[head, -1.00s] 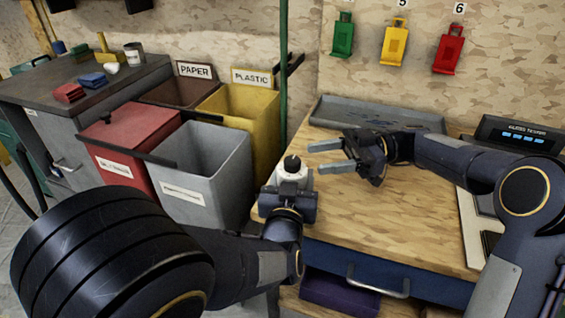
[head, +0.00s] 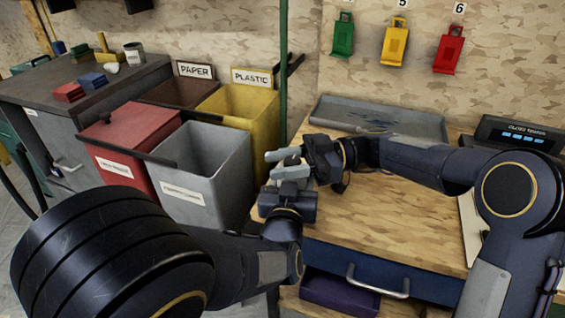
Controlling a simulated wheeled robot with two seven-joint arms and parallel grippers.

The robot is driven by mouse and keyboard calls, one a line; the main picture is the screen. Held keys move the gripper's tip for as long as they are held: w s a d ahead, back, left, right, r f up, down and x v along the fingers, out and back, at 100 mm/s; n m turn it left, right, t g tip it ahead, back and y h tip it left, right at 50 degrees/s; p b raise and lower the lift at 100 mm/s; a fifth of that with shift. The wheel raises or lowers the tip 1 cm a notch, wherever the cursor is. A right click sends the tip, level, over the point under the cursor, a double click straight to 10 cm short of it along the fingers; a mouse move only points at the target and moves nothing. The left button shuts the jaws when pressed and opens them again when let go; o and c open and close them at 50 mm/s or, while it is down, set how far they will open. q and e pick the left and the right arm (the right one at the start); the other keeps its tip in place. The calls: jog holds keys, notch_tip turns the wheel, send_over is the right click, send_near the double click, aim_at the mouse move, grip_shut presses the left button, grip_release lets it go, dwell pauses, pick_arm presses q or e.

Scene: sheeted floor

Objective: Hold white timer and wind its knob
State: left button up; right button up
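The white timer (head: 290,184) is upright in my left gripper (head: 287,190), at the left edge of the wooden worktop. My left gripper's fingers are largely hidden, but they appear shut on the timer's body. My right gripper (head: 284,163) reaches in from the right at the height of the timer's top. Its two grey fingers lie across the timer, apart from each other, and look open around the dark knob. The knob is hidden behind the fingers, so contact with it cannot be told.
A grey tray (head: 380,119) lies at the back of the worktop (head: 400,225). A display box (head: 520,134) stands at the right. Grey (head: 205,165), yellow (head: 245,110) and red (head: 125,150) bins stand left.

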jog(key=c, duration=0.6)
jog(key=shift+m+t, duration=0.3)
jog(key=shift+t, duration=0.2)
jog(key=shift+w+m+t, duration=0.2)
jog(key=shift+m+t, duration=0.75)
jog(key=shift+t, duration=0.5)
jog(key=shift+w+m+t, duration=0.15)
jog(key=shift+m+t, duration=0.75)
jog(key=shift+t, duration=0.5)
jog(key=shift+w+m+t, duration=0.2)
jog(key=shift+m+t, duration=0.75)
jog(key=shift+t, duration=0.5)
jog(key=o, duration=1)
